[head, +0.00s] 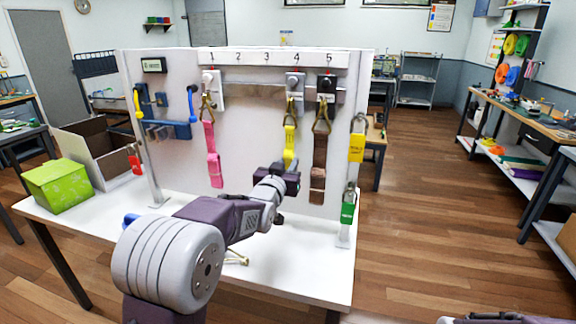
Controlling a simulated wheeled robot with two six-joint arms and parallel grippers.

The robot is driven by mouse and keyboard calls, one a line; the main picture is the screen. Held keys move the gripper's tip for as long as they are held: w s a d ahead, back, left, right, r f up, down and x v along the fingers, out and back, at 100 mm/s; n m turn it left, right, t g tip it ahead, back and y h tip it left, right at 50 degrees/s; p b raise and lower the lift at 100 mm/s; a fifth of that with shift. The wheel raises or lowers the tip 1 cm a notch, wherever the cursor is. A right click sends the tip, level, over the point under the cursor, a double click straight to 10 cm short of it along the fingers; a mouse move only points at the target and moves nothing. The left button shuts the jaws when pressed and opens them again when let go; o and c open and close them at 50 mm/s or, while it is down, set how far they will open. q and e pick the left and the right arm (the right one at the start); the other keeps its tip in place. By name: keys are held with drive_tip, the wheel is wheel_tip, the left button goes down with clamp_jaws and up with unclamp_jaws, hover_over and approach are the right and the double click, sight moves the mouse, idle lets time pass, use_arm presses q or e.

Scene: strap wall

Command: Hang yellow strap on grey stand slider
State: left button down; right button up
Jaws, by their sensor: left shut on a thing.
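The yellow strap (290,140) hangs upright on the white panel, below the grey slider (295,82) under number 4. Its brass ring (292,104) is right at the slider's lower part; I cannot tell whether it is hooked over the peg or only in front of it. My left gripper (282,174) is shut on the lower part of the yellow strap and hides its end. Only a bit of my right arm shows at the bottom right edge; its gripper is not in view.
A pink strap (214,165) hangs from the white slider (208,85) on the left. A brown strap (319,165) hangs from the black slider (327,85), close right of the yellow one. A green box (58,187) stands on the white table's left (300,275).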

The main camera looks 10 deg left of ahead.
use_arm(q)
drive_tip(key=c, duration=1.1)
unclamp_jaws()
drive_tip(key=shift+c, duration=0.2)
drive_tip(key=shift+s, duration=0.15)
drive_tip(key=s+r+p, duration=0.4)
drive_tip(key=s+p, duration=0.1)
drive_tip(key=s, duration=0.4)
drive_tip(key=s+f+g+p, duration=0.4)
drive_tip(key=s+f+g, duration=1.2)
drive_tip(key=s+f, duration=0.8)
drive_tip(key=s, duration=0.3)
drive_tip(key=shift+a+n+g, duration=0.15)
drive_tip(key=shift+n+g, duration=0.15)
